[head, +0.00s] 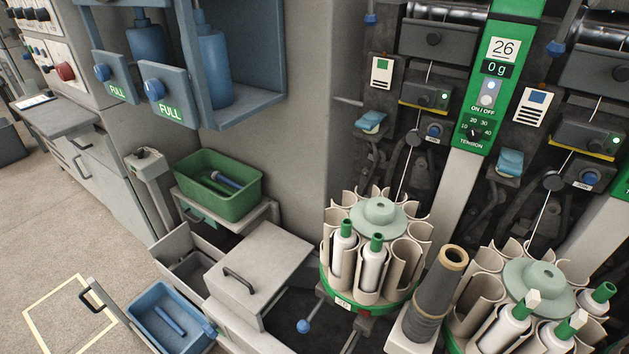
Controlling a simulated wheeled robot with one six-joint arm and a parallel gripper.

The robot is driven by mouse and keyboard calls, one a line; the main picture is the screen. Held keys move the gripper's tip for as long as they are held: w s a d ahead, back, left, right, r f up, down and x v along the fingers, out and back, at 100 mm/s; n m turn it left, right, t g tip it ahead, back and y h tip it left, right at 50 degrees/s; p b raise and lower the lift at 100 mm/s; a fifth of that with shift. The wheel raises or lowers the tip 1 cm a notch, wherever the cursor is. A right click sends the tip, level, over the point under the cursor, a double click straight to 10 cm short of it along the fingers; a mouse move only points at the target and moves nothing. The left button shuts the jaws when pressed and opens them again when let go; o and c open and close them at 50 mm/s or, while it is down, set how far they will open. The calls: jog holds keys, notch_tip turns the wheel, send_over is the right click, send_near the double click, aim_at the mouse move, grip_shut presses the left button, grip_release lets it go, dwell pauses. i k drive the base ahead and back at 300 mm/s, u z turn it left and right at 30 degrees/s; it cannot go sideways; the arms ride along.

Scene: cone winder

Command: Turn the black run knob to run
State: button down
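I cannot tell for certain which knob is the black run knob. Dark round knobs (42,14) sit in a row on the pale control panel at the upper left, above a red button (65,72); their labels are too small to read. A small grey box (146,160) on a post carries a small dark part on top. My gripper is not in view.
A green bin (218,184) and a blue bin (168,318) stand left of the round magazine of tubes (378,215). A second magazine (540,275) is at the lower right. Blue guarded compartments (262,98) jut out above.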

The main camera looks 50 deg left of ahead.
aim_at(139, 152)
jog(key=u, duration=3.45)
jog(key=i, duration=0.75)
jog(key=u, duration=0.95)
jog(key=i, duration=0.75)
jog(key=z, duration=0.5)
jog(key=i, duration=0.95)
jog(key=z, duration=0.8)
